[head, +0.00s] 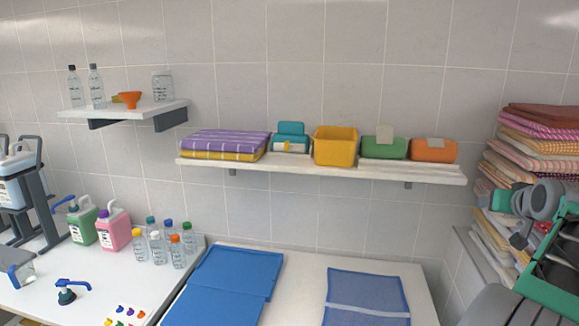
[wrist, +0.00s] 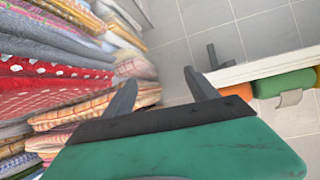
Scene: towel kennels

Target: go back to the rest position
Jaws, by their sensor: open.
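My gripper (wrist: 161,93) shows in the wrist view with its two dark fingers spread apart and nothing between them. Its green body fills the bottom of that view. In the head view, my grey and green arm is at the right edge, in front of a tall stack of folded towels (head: 540,127); I cannot make out the fingertips clearly there. In the wrist view, the towel stack (wrist: 60,75) is on the left, close to the left finger; I cannot tell whether they touch. The white wall shelf (wrist: 262,66) is to the right of the fingers.
The long wall shelf (head: 320,168) holds a purple striped towel (head: 225,143), a yellow bin (head: 335,146), and green (head: 384,147) and orange (head: 433,150) rolls. Below are a blue mat (head: 225,285), a blue mesh bag (head: 366,290) and several bottles (head: 157,247). A small shelf (head: 125,109) is upper left.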

